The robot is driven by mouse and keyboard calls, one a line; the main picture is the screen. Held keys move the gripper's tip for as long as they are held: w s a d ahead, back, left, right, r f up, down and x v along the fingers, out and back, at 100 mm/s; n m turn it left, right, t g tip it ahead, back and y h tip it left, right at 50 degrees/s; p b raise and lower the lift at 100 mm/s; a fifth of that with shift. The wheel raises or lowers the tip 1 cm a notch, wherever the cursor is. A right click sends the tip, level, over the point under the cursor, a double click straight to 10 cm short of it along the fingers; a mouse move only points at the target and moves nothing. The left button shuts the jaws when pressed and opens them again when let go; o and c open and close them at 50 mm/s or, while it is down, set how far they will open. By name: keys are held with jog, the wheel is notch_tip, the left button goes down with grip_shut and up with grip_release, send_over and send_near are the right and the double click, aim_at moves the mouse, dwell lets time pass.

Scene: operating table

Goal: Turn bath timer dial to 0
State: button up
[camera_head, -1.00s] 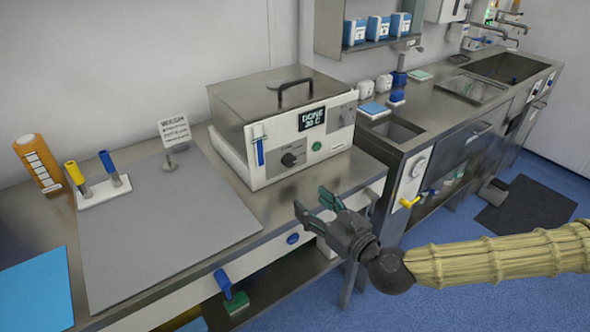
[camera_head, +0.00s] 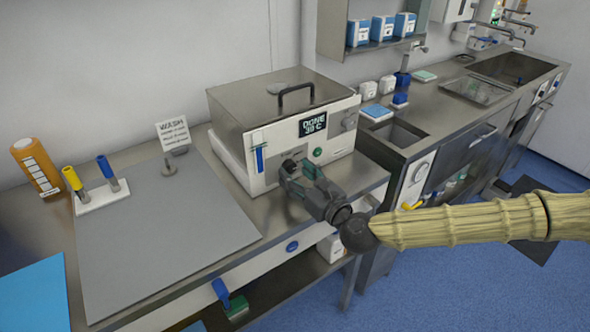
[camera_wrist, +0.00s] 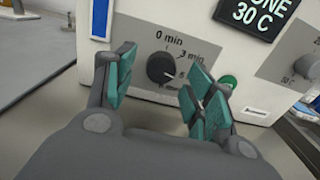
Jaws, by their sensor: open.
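The bath (camera_head: 281,120) is a steel-lidded box with a white front panel on the counter. Its black timer dial (camera_wrist: 161,69) shows in the wrist view, with "0 min" printed above it and "3 min" to its upper right. The dial's white mark seems to point to the lower right, away from "0 min". My gripper (camera_head: 298,166) is open in front of the panel. In the wrist view its teal fingers (camera_wrist: 157,84) stand left and right of the dial, with clear space to it. In the head view my gripper hides most of the dial.
The display (camera_head: 312,124) reads "DONE" and 30 C. A green button (camera_wrist: 228,82) sits just right of the dial, close to my right finger. Another grey knob (camera_wrist: 305,66) is farther right. A blue-handled slider (camera_head: 259,158) is on the left. The grey mat (camera_head: 165,225) has clear room.

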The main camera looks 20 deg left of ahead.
jog(key=shift+x, duration=0.85)
jog(key=shift+w+f, duration=0.1)
jog(key=c, duration=1)
